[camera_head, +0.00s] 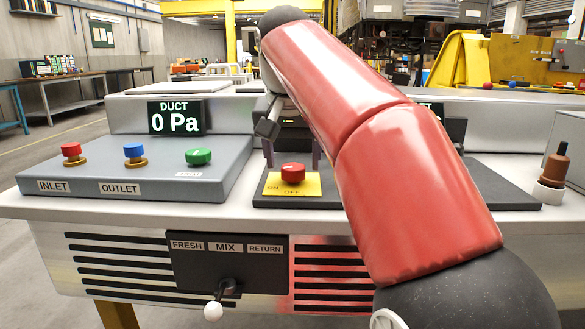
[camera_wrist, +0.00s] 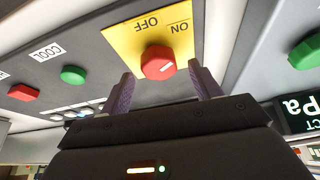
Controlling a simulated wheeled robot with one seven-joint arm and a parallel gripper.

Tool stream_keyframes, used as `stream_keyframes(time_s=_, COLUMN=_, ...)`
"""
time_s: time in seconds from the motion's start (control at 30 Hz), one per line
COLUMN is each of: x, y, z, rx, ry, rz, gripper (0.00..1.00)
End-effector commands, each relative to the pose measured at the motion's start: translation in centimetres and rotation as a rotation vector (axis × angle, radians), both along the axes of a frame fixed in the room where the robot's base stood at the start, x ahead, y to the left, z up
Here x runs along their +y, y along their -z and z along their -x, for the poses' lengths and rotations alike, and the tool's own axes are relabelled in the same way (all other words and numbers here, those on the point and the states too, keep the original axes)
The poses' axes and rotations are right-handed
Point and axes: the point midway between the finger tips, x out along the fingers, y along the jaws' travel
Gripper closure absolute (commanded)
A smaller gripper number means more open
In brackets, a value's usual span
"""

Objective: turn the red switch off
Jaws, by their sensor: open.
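The red switch (camera_head: 292,173) is a red knob on a yellow plate (camera_head: 309,187) marked ON and OFF, on the dark panel at the middle of the console. In the wrist view the knob (camera_wrist: 158,62) shows a small white mark pointing toward the ON side. The wrist picture is upside down. My gripper (camera_wrist: 165,88) is open, with one finger to either side of the knob in that view and apart from it. In the head view my gripper (camera_head: 292,150) is just behind and above the knob. My red arm hides part of the right panel.
A grey panel holds a red INLET knob (camera_head: 71,153), a blue OUTLET knob (camera_head: 134,154) and a green knob (camera_head: 198,157). A display (camera_head: 176,118) reads DUCT 0 Pa. A lever (camera_head: 217,305) juts from the front. A brown plunger-like part (camera_head: 555,172) stands at right.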

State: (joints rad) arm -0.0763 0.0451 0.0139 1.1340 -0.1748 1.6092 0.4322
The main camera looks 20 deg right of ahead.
Motion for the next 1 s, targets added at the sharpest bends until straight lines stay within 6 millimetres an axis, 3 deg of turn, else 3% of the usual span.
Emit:
stream_keyframes(time_s=0.13, x=-0.18, y=1.11, z=-0.39, rx=0.000, ry=0.000, rz=0.000, gripper=0.37)
stream_keyframes(time_s=0.4, x=-0.21, y=1.17, z=-0.46, rx=-0.001, ry=0.000, rz=0.000, gripper=0.37)
stream_keyframes(time_s=0.77, x=-0.20, y=1.15, z=-0.45, rx=-0.001, ry=0.000, rz=0.000, gripper=0.82)
stream_keyframes(time_s=1.0, x=-0.24, y=1.05, z=-0.44, rx=-0.002, ry=-0.020, rz=0.000, gripper=0.82)
